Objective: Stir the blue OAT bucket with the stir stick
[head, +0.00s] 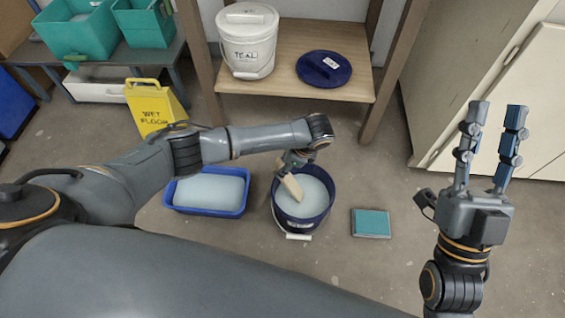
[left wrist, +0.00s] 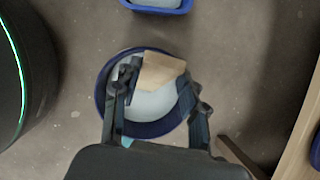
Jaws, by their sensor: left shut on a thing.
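The dark blue bucket (head: 285,213) stands on the floor with pale blue-grey glaze in it; its label is too small to read. My left gripper (head: 293,160) is just above the bucket, shut on the pale wooden stir stick (head: 290,186). The stick is tilted, and its lower end is over or in the glaze near the middle; I cannot tell how deep. In the left wrist view the stick (left wrist: 162,70) shows between the fingers over the bucket (left wrist: 102,88). My right gripper (head: 497,114) is open and empty, pointing up at the far right, away from the bucket.
A blue tub (head: 206,210) of pale content stands left of the bucket, a teal pad (head: 371,223) right of it. Behind are a white TEAL bucket (head: 247,42) and a blue lid (head: 324,69) on a wooden shelf, and a yellow wet floor sign (head: 155,106).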

